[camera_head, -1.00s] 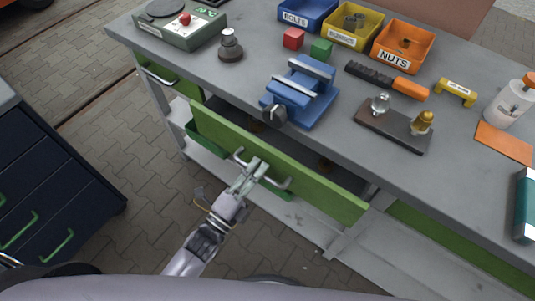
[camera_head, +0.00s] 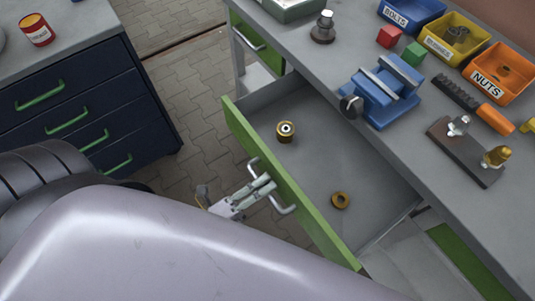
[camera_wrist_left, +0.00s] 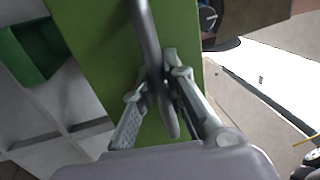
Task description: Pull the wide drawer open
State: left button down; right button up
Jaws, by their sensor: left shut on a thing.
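The wide drawer (camera_head: 286,186) has a green front and a grey inside, and it stands well open under the workbench. A brass-coloured cylindrical part (camera_head: 285,131) and a brass ring (camera_head: 340,200) lie in it. My left gripper (camera_head: 262,188) is shut on the drawer's grey bar handle (camera_head: 282,208). In the left wrist view the fingers (camera_wrist_left: 158,95) sit on either side of the handle bar (camera_wrist_left: 147,40), in front of the green drawer front (camera_wrist_left: 88,35). My right gripper is not in view.
The workbench (camera_head: 300,62) carries a blue vise (camera_head: 382,92), parts bins and tools. A smaller green drawer (camera_head: 257,42) is at its left end. A dark blue cabinet (camera_head: 85,115) with green handles stands at the left, with a red can (camera_head: 37,30) on top. Paved floor lies between.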

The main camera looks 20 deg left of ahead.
pick_arm(q)
jog(key=shift+f, duration=0.1)
jog(key=c, duration=1.9)
grip_release()
jog(key=shift+s, duration=0.1)
jog(key=v, duration=1.2)
